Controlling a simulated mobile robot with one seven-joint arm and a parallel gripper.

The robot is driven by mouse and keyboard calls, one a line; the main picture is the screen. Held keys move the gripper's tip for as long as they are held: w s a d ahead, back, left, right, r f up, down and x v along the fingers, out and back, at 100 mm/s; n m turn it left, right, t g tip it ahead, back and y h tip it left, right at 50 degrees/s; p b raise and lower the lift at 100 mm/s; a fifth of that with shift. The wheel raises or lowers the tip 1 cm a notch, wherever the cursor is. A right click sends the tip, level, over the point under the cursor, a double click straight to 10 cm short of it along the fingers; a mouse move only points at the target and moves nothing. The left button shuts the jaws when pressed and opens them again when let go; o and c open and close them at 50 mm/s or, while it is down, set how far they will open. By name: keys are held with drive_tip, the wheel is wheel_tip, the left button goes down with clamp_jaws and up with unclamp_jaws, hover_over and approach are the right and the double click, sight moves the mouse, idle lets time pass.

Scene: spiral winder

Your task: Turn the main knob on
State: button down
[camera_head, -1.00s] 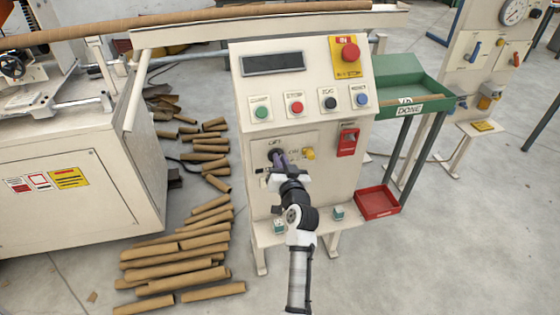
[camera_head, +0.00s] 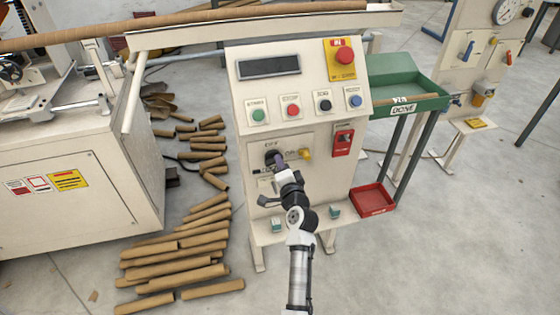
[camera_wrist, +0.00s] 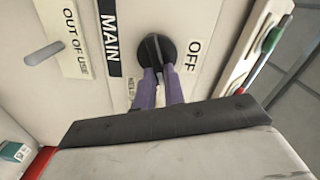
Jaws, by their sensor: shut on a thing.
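The main knob (camera_wrist: 154,48) is a round black knob on the front panel of the cream control cabinet (camera_head: 332,198). In the wrist view it sits between a "MAIN" label (camera_wrist: 110,42) and an "OFF" label (camera_wrist: 193,56). My gripper (camera_wrist: 159,78) has purple fingers, shut on the knob's raised grip from both sides. In the head view my gripper (camera_head: 279,162) is at the knob, and the wrist hides part of the panel below. The "ON" label is not readable, and the knob's exact angle is partly hidden by the fingers.
A yellow knob (camera_head: 305,154) is close to the right of the gripper. A red switch box (camera_head: 342,140) is further right. An "OUT OF USE" label (camera_wrist: 74,38) is by a grey peg (camera_wrist: 44,53). Cardboard tubes (camera_head: 178,265) lie on the floor at left.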

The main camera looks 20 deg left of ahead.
drive_tip(key=shift+f+m+p, duration=0.15)
drive_tip(key=shift+m+p, duration=0.2)
drive_tip(key=shift+m, duration=0.6)
drive_tip(key=shift+f+m+p, duration=0.1)
drive_tip(key=shift+m+p, duration=0.2)
drive_tip(key=shift+m, duration=0.65)
drive_tip(key=c, duration=1.5)
unclamp_jaws()
drive_tip(key=shift+d, duration=0.1)
drive_tip(key=b+v, duration=0.3)
drive_tip(key=v, duration=1)
drive_tip(key=shift+s+d, duration=0.25)
drive_tip(key=shift+s, duration=0.1)
